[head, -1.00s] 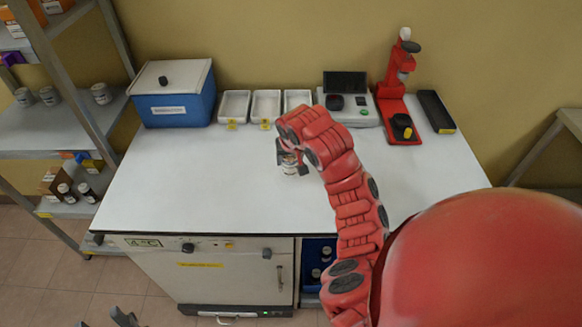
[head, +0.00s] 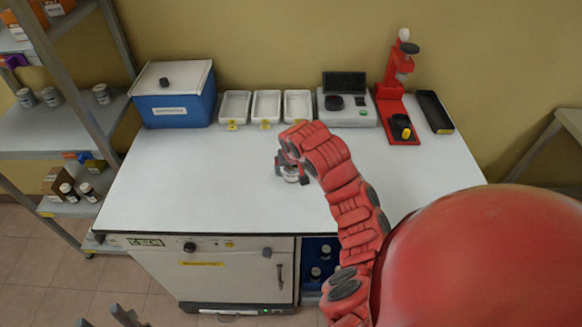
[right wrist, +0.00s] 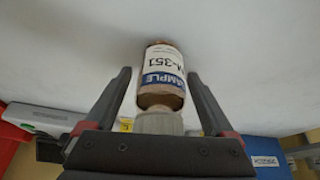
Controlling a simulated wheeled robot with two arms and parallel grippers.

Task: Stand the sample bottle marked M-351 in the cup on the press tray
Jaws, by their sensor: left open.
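The sample bottle marked M-351 (right wrist: 162,75) is brown with a white and blue label and a pale cap. It stands on the white bench, its cap toward my right gripper in the right wrist view. In the head view the bottle (head: 291,179) is mostly hidden by my right gripper (head: 288,168). My right gripper (right wrist: 158,74) is open around the bottle, a finger on each side with small gaps. The red press (head: 402,85) stands at the back right, a black cup (head: 401,121) on its red base tray. My left gripper (head: 126,315) is open, low at the left.
A blue box (head: 175,108), several white trays (head: 266,105), an instrument with a dark screen (head: 346,102) and a black open tray (head: 435,110) line the bench's back. The bench top (head: 210,190) is clear at left. A shelf rack (head: 60,130) stands at the left.

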